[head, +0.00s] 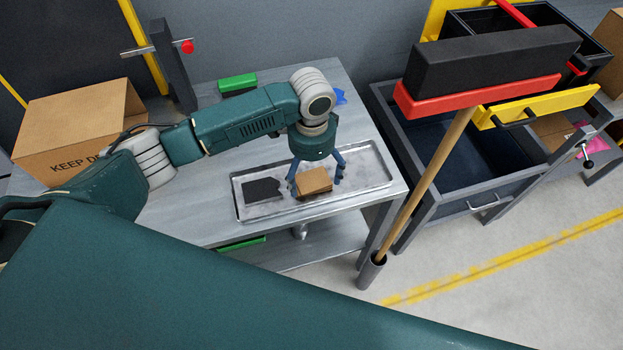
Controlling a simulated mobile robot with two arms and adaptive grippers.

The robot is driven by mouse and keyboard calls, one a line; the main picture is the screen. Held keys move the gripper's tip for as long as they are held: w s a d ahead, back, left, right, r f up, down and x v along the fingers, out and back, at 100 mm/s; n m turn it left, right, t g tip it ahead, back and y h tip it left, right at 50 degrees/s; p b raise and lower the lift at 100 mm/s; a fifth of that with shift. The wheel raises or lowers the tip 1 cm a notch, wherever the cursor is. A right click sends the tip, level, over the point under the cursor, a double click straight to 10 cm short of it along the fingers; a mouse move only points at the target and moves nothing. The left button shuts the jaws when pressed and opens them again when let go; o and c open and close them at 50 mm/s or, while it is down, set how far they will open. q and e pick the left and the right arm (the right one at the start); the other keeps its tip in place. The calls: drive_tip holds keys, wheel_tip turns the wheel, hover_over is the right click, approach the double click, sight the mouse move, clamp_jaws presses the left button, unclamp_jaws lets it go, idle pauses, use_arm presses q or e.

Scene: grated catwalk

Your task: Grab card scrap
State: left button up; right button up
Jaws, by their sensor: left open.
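A small brown piece of card scrap (314,181) lies in the shallow metal tray (364,168) on the grey metal table. My left gripper (316,182) points down over the tray with its blue fingers open, one on each side of the card. I cannot tell whether the fingers touch it. A dark flat piece (263,190) lies in the tray to the left of the card. My right gripper is not in view.
A cardboard box (80,125) stands at the table's left. A green block (237,83) lies at the table's back. A broom with a wooden handle (433,175) stands by the table's right end, before a dark open bin (465,170).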

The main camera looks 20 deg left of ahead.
sight(313, 184)
use_arm(q)
wheel_tip(313, 184, down, 2)
drive_tip(key=shift+d+f+p, duration=0.15)
drive_tip(key=shift+f+p, duration=0.1)
drive_tip(key=shift+p, duration=0.05)
drive_tip(key=shift+f, duration=0.55)
drive_tip(key=c, duration=0.8)
drive_tip(key=shift+c, duration=1.3)
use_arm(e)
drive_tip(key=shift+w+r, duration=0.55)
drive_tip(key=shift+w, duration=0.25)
